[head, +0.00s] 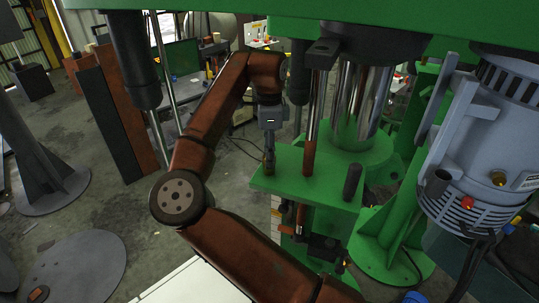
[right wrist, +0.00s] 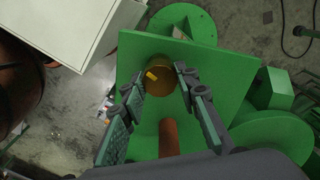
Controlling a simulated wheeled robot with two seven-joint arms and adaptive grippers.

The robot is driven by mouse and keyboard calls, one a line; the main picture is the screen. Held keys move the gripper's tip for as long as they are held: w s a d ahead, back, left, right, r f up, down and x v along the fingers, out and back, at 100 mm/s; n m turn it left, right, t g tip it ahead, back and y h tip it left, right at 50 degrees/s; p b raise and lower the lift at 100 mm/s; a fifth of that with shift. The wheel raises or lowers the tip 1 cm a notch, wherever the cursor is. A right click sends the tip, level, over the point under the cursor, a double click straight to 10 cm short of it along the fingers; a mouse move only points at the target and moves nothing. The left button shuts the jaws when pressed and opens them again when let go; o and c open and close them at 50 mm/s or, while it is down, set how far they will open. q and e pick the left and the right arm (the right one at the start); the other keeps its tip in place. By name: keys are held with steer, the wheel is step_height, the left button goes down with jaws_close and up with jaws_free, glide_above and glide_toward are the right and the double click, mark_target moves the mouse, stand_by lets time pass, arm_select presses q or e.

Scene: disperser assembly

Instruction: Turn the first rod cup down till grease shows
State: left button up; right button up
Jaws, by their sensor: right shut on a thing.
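The rod cup (right wrist: 158,76) is a small round brass-coloured cup with a yellow mark, on the green plate (right wrist: 215,95) in the right wrist view. My right gripper (right wrist: 163,86) reaches down with one finger on each side of the cup and is shut on it. In the head view, my right gripper (head: 269,165) points down at the left part of the green plate (head: 330,191) and hides most of the cup. I cannot make out any grease. My left gripper is in neither view.
A red-brown rod (head: 309,150) stands on the plate beside the gripper; it also shows in the right wrist view (right wrist: 168,138). A shiny column (head: 361,100) and a grey motor (head: 490,135) stand to the right. A white cabinet (head: 195,285) is at the front.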

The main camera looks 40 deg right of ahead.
steer(key=shift+r, duration=0.1)
stand_by(0.3)
steer(key=o, duration=1.1)
steer(key=shift+o, duration=0.2)
step_height(320, 180, up, 12)
